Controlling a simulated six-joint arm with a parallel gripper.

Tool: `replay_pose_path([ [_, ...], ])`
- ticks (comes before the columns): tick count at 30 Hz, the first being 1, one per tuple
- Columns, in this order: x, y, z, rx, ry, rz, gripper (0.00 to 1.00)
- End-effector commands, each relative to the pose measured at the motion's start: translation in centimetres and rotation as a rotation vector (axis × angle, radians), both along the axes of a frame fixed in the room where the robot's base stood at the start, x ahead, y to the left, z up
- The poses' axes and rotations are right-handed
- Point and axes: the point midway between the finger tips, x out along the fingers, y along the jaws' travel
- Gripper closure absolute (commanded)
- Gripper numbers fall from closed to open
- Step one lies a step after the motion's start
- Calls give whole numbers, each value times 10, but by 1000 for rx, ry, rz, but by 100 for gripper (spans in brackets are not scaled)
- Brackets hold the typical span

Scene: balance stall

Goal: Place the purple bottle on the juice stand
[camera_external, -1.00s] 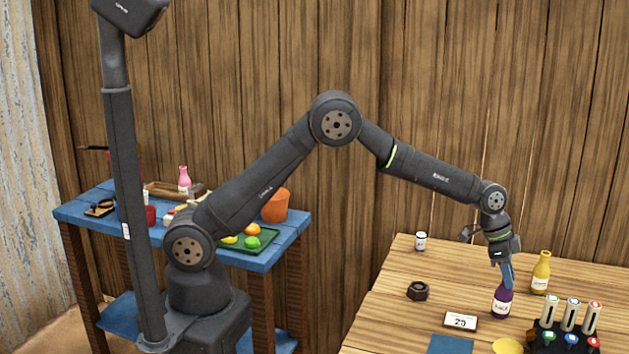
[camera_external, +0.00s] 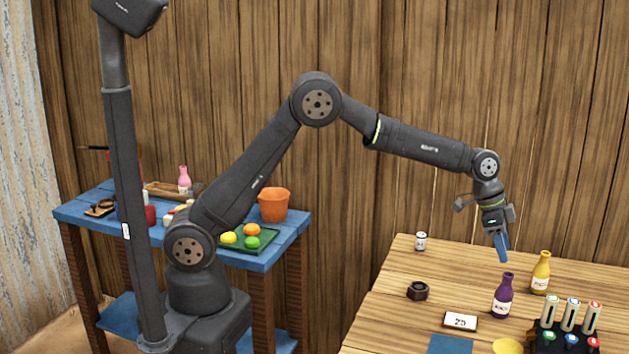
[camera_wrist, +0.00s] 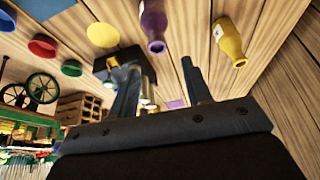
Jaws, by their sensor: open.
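The purple bottle (camera_external: 503,299) with a white label stands upright on the right wooden table. It also shows in the wrist view (camera_wrist: 153,24) at the top, beyond the fingers. My gripper (camera_external: 502,248) points down above the bottle's top and is apart from it. In the wrist view my gripper (camera_wrist: 160,66) has its fingers spread with nothing between them. I cannot tell for sure which thing is the juice stand; a wooden tray (camera_external: 160,190) with a pink bottle (camera_external: 184,180) sits on the blue table, partly hidden by my arm.
A yellow bottle (camera_external: 541,273) stands right of the purple one. A number sign (camera_external: 460,321), blue square (camera_external: 450,344), yellow disc (camera_external: 507,346) and marker holder (camera_external: 545,338) lie nearer the front. A dark nut (camera_external: 417,291) and white jar (camera_external: 420,241) are left. An orange bucket (camera_external: 274,205) stands behind my arm.

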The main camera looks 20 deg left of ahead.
Motion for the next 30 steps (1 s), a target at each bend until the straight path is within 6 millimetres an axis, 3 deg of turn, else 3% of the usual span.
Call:
replay_pose_path([
  [1,1,5,14,-4,-2,1,55],
  [6,2,20,49,-2,-1,0,55],
  [12,2,31,76,-1,-1,0,55],
  [14,2,33,81,0,-1,0,51],
  [30,3,35,85,0,-1,0,51],
])
